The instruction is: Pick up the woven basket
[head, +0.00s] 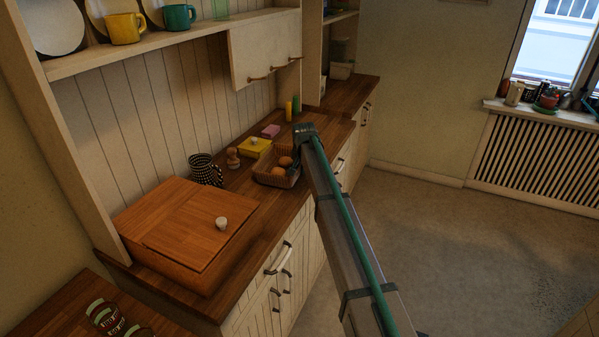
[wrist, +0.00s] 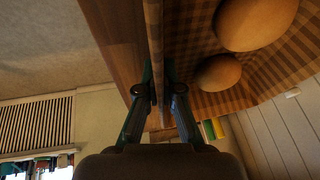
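The woven basket (head: 266,178) sits on the wooden counter in the head view, with brown eggs (head: 285,162) inside it. My gripper (head: 301,145) is at the basket's right side, partly hidden by my own arm. In the wrist view, the two fingers of my gripper (wrist: 158,72) straddle the basket's thin wall (wrist: 154,30), one on each side. The fingers are close together and appear closed on the wall. The basket's checked lining and two eggs (wrist: 218,72) show to the right of the wall.
A wooden bread box (head: 190,230) stands at the counter's near end. A dark patterned cup (head: 206,170), a small wooden figure (head: 233,158) and a yellow box (head: 254,146) stand behind the basket. Open floor (head: 430,230) lies to the right.

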